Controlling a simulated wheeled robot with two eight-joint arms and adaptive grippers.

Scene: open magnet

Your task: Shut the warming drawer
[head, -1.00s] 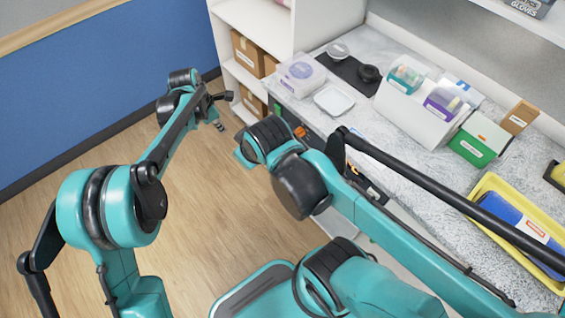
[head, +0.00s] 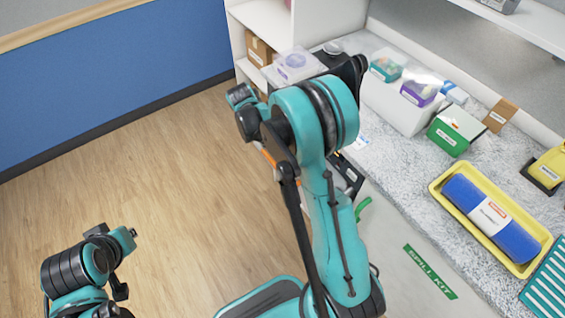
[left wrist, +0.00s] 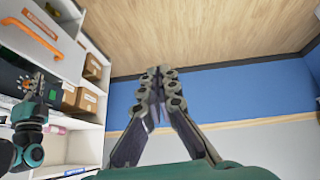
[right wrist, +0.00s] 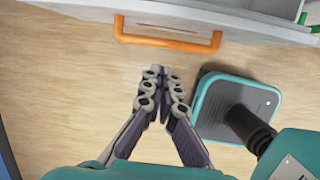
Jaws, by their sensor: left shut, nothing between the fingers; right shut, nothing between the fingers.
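A pale drawer front (right wrist: 230,22) with an orange handle (right wrist: 168,36) crosses the top of the right wrist view, and a strip of interior shows behind it, so it appears pulled out. The left wrist view shows an orange-handled front (left wrist: 60,52) at upper left; I cannot read its label. My right gripper (right wrist: 162,76) is shut and empty, pointing down over the floor, below the handle in the picture and apart from it. My arm hides its fingers in the head view. My left gripper (head: 133,232) is shut and empty at lower left, far from the drawer; its fingers (left wrist: 155,75) face the blue wall.
The counter (head: 400,155) holds a white organizer (head: 395,108), a green box (head: 447,137) and a yellow tray (head: 535,262) with a blue roll. White shelves (left wrist: 85,145) with cardboard boxes (left wrist: 88,100) stand beyond. The wooden floor (head: 160,180) at left is clear.

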